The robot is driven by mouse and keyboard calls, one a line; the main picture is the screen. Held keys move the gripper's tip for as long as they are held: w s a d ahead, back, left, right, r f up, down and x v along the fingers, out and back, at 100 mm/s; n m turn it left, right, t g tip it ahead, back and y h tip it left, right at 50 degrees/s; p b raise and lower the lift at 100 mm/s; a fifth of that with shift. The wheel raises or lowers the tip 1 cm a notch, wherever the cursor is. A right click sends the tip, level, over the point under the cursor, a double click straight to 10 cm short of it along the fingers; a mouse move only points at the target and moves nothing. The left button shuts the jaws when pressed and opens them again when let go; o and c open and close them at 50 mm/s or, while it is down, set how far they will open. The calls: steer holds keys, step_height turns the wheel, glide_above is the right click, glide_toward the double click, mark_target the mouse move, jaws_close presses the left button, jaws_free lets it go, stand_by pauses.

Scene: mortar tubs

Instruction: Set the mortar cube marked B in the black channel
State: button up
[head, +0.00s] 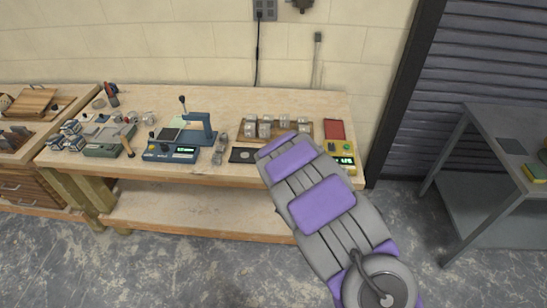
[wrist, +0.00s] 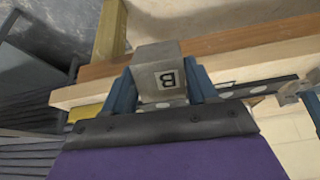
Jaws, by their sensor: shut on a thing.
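The grey mortar cube marked B (wrist: 157,57) is between the blue fingers of my gripper (wrist: 162,88) in the wrist view. The gripper is shut on it, and the label with the letter B faces the camera. The letter looks turned in this view. A dark strip with pale round spots (wrist: 262,88) runs behind the right finger; it may be the black channel, but I cannot tell for sure. In the head view my purple and grey arm reaches over the bench and hides the gripper and the held cube.
On the bench (head: 230,100) a wooden tray (head: 234,136) holds several grey cubes. A red book (head: 334,129) and a yellow-green meter (head: 342,153) lie to its right. A blue press (head: 197,133) and a dark square plate (head: 243,155) are to the left. A grey table (head: 508,135) stands at right.

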steer(key=shift+w+a+f+t, duration=0.15)
steer(key=shift+a+f+t, duration=0.25)
steer(key=shift+a, duration=0.15)
steer(key=shift+w+a+f+t, duration=0.15)
steer(key=shift+a+f+t, duration=0.1)
steer(key=shift+a+t, duration=0.25)
steer(key=shift+d+f+t+h+p, duration=0.25)
steer(key=shift+t+h+p, duration=0.1)
steer(key=shift+t, duration=0.15)
